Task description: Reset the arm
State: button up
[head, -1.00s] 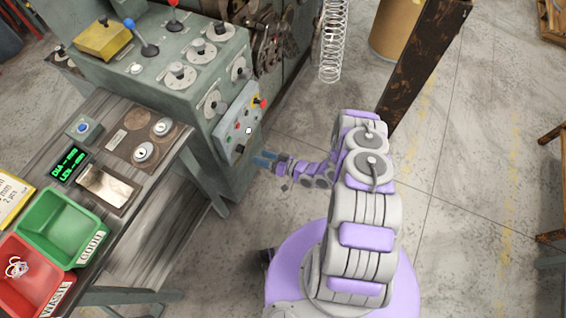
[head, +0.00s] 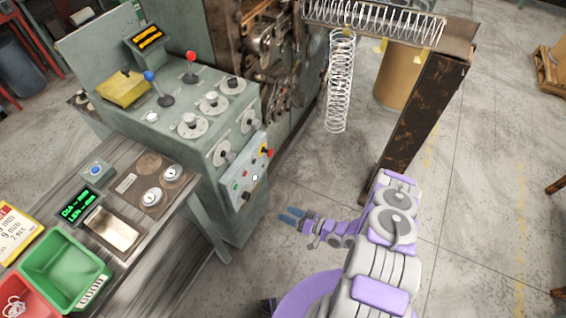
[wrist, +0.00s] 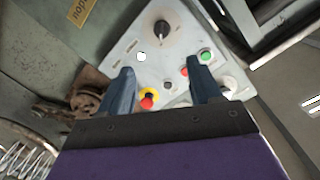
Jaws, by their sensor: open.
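My gripper (head: 291,214) is low over the floor, just right of the machine's lower front, apart from it in the head view. In the wrist view my gripper (wrist: 163,84) has its two blue fingers spread, with nothing between them. Beyond the fingertips is the machine's button panel (wrist: 140,50), with a black knob, a white button, red and green buttons and a red-and-yellow button. The same panel (head: 243,190) shows in the head view. My arm is bent, its purple and grey links reaching left from the lower right.
The green spring coiler (head: 165,110) stands left of my arm. A rusty post (head: 425,120) stands close behind the arm, and springs (head: 340,85) hang beside it. The bench (head: 170,240) holds a green bin (head: 65,268) and a red bin (head: 35,300).

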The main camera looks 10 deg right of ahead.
jog(key=w+d+r+n+g+h, duration=0.2)
jog(key=w+d+r+h, duration=0.5)
jog(key=w+d, duration=0.45)
jog(key=d+r+m+g+h, duration=0.1)
jog(key=d+r+h, duration=0.2)
jog(key=r, duration=0.6)
jog(key=d+r+m+g+h, duration=0.15)
jog(key=r+h, duration=0.25)
jog(key=r, duration=0.6)
jog(key=s+a+r+m+g+h, duration=0.1)
jog(key=s+a+r+m+g, duration=0.2)
jog(key=s+r, duration=1.35)
jog(key=s+a+r+g, duration=0.1)
jog(key=s+a+r, duration=0.1)
jog(key=s, duration=0.6)
jog(key=s+a+r+g+y, duration=0.1)
jog(key=s+a+r+g, duration=0.1)
jog(key=s+a, duration=0.3)
jog(key=s+a+r+g+y, duration=0.1)
jog(key=s+a+r, duration=0.1)
jog(key=s, duration=0.9)
jog(key=shift+s+a, duration=0.15)
jog(key=shift+a, duration=0.7)
